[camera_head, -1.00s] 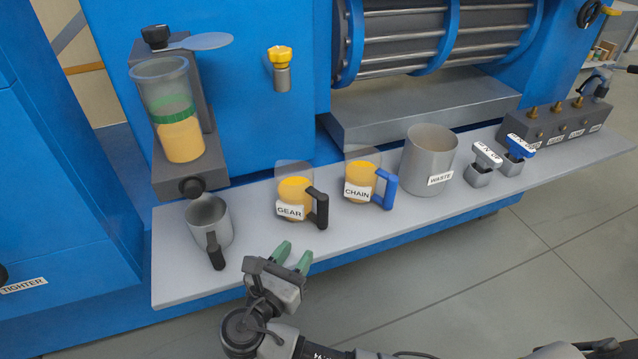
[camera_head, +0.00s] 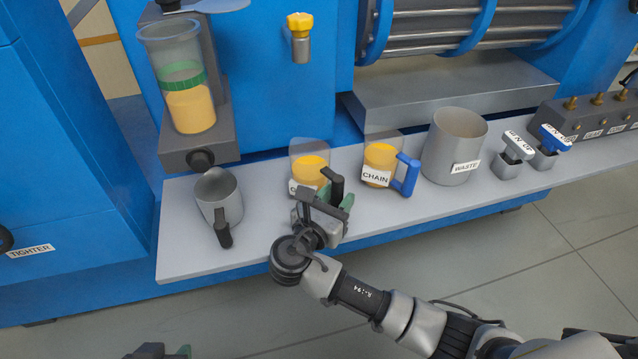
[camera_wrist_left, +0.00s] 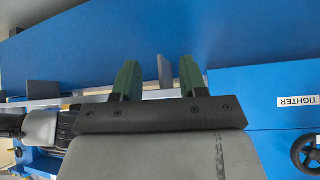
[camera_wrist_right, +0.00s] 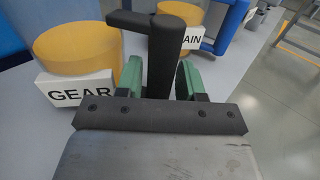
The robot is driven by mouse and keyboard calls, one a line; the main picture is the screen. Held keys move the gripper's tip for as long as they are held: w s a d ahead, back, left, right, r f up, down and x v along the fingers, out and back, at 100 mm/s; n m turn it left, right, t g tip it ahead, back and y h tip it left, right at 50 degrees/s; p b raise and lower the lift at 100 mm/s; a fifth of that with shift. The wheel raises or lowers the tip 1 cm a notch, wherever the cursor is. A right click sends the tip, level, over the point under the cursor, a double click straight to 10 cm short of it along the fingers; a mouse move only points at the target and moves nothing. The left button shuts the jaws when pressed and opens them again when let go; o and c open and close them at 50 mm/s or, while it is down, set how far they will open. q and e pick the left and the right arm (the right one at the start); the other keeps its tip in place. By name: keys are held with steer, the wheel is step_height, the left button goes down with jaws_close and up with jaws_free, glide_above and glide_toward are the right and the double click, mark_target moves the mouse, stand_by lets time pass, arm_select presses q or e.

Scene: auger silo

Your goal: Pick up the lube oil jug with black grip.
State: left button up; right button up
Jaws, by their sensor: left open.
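The clear jug with yellow oil, a GEAR label and a black grip (camera_head: 310,170) stands on the grey shelf, partly hidden by my right gripper (camera_head: 335,205). In the right wrist view its black handle (camera_wrist_right: 168,50) stands between the green fingers of my right gripper (camera_wrist_right: 160,80), which look spread around it. The label and yellow oil of the GEAR jug (camera_wrist_right: 75,50) show at left there. My left gripper (camera_wrist_left: 160,80) is open and empty, far from the jug, facing blue panels; it barely shows at the head view's bottom edge.
The CHAIN jug with blue handle (camera_head: 381,158) stands close right of the GEAR jug. Clear shelf (camera_head: 270,205) lies between the metal and GEAR jugs.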

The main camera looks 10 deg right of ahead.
arm_select(q)
steer(key=shift+w+d+r+t+h, duration=0.15)
steer(key=shift+w+d+r+t, duration=0.15)
steer(key=shift+w+t, duration=0.25)
steer(key=shift+w+d+r+t+h, duration=0.15)
steer(key=shift+w+r+t, duration=0.3)
steer(key=shift+w, duration=0.15)
arm_select(e)
steer(key=shift+x, duration=1.15)
jaws_close()
arm_select(q)
steer(key=shift+s+f, duration=0.1)
steer(key=shift+s, duration=0.05)
arm_select(e)
steer(key=shift+r, duration=0.25)
